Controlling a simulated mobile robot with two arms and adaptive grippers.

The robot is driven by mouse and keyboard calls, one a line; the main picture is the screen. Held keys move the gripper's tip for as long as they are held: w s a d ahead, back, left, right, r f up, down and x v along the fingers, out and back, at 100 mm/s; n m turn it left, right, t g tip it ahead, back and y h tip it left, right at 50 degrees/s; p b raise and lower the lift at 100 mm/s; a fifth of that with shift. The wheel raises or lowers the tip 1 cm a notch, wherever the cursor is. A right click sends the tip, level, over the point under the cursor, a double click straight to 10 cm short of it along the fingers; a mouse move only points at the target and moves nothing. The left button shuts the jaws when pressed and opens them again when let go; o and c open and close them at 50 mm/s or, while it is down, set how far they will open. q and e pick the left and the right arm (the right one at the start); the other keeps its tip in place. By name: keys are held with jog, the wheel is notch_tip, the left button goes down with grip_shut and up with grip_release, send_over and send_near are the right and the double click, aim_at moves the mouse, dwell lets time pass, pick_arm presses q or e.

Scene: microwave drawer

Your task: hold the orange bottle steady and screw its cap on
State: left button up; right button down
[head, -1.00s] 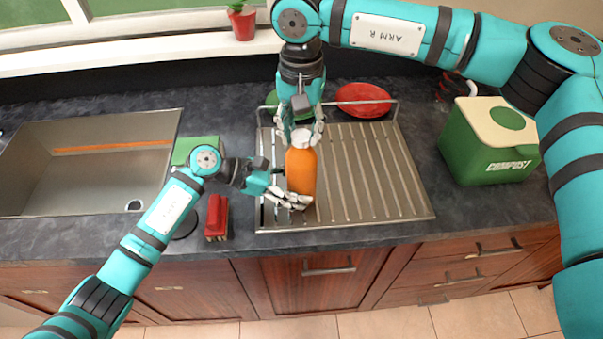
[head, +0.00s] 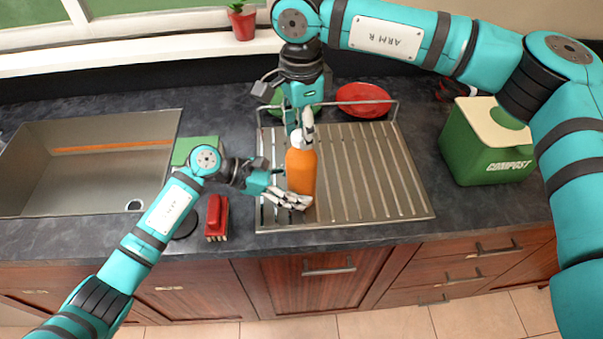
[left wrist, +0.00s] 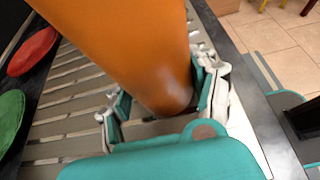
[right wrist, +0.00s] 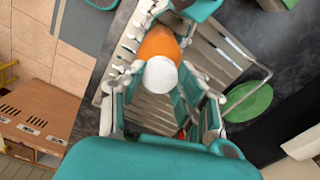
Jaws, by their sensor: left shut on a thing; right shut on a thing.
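The orange bottle (head: 301,172) stands upright on the metal draining rack (head: 375,190). Its white cap (head: 301,139) sits on top; it also shows in the right wrist view (right wrist: 161,75). My left gripper (head: 292,200) is shut around the bottle's lower body, and its fingers show on both sides of the bottle (left wrist: 140,45) in the left wrist view. My right gripper (head: 301,128) comes down from above and is shut on the cap. I cannot tell how far the cap is threaded.
A green plate (head: 277,104) and a red plate (head: 363,98) are behind the rack. A sink (head: 90,165) is on the left, with a red brush (head: 217,217) and a green sponge (head: 196,147) near it. A green compost bin (head: 488,145) stands on the right.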

jog(key=m, duration=0.4)
jog(key=shift+m, duration=0.3)
jog(key=m, duration=0.3)
jog(key=shift+m, duration=0.3)
jog(key=c, duration=1)
grip_release()
